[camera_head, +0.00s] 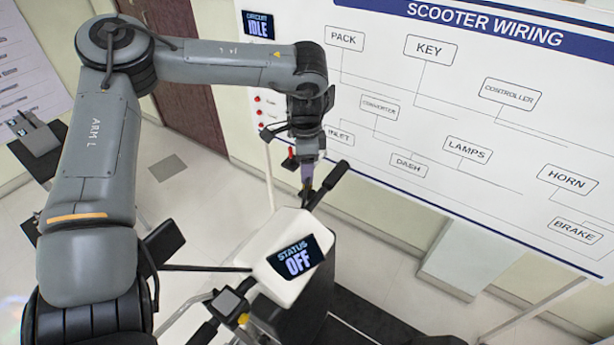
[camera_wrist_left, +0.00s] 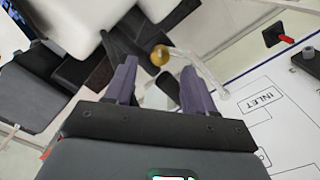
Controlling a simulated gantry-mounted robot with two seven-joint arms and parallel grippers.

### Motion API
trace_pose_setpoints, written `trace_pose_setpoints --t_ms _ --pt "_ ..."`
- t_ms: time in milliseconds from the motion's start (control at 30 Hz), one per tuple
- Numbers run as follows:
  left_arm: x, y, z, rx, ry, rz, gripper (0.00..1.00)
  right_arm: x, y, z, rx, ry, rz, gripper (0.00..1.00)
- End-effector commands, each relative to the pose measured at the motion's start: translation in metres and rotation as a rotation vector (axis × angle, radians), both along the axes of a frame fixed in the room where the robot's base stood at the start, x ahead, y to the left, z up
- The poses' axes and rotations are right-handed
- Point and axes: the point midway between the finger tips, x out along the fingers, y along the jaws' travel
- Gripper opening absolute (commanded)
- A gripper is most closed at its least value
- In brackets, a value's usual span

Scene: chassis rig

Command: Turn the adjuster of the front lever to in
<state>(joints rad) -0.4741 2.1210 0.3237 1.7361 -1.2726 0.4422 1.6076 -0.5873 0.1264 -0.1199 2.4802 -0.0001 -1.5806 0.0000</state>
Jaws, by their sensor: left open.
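My left gripper (camera_head: 307,182) is at the far end of the scooter's handlebar, pointing down beside a black grip and lever (camera_head: 330,184). In the left wrist view its two purple fingers (camera_wrist_left: 158,68) are apart. A small round gold knob (camera_wrist_left: 159,55), which looks like the lever's adjuster, shows between and just beyond the fingertips. I cannot tell whether the fingers touch it. In the head view this knob is hidden by the gripper. Its setting cannot be read. My right gripper is in neither view.
The white scooter head has a display (camera_head: 297,261) reading STATUS OFF. Another gold knob (camera_head: 243,319) sits by the near grip. A wiring board (camera_head: 440,110) stands close behind the gripper. A small screen (camera_head: 258,25) reads IDLE. The floor at right is partly clear.

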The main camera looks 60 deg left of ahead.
Motion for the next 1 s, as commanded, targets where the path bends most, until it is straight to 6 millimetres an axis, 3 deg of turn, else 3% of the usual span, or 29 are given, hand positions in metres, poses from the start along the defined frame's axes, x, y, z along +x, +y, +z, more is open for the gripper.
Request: trace_pose_setpoints --t_ms 300,767,1000 --pt "-0.001 0.0 -0.04 0.0 0.003 -0.001 0.54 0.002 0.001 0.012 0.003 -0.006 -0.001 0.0" --pt "0.0 0.0 -0.049 0.001 0.0 0.0 0.54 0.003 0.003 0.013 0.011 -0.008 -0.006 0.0" --pt "0.0 0.0 -0.049 0.001 0.0 0.0 0.17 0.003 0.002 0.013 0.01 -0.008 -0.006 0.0"
